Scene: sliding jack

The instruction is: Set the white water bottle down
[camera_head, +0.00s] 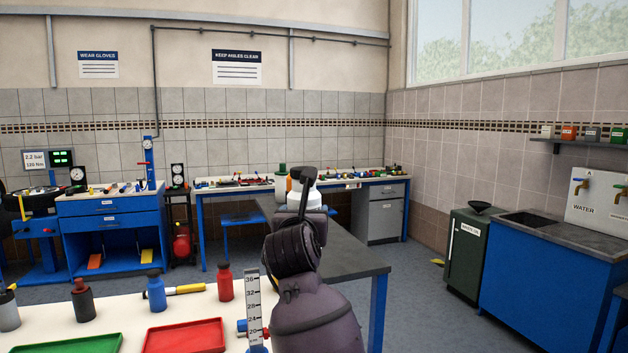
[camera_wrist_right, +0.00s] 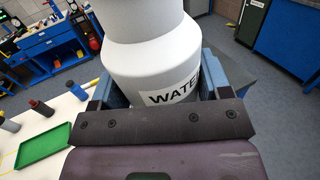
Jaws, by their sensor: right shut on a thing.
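The white water bottle (camera_wrist_right: 150,60) fills the top middle of the right wrist view, with a label reading "WATE", the rest cut off by the gripper. My right gripper (camera_wrist_right: 157,88) is shut on it, with one blue-grey finger on each side of its body. In the head view, part of the white bottle (camera_head: 313,198) shows behind my dark wrist, over the grey-topped table (camera_head: 350,258). Its base is hidden, so I cannot tell whether it touches a surface. My left gripper is not in view.
The near white table holds a red tray (camera_head: 185,337), a green tray (camera_head: 70,345), a red bottle (camera_head: 225,284), a blue bottle (camera_head: 156,290), a dark bottle (camera_head: 83,300) and an upright ruler (camera_head: 253,303). The visible right part of the grey tabletop is clear.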

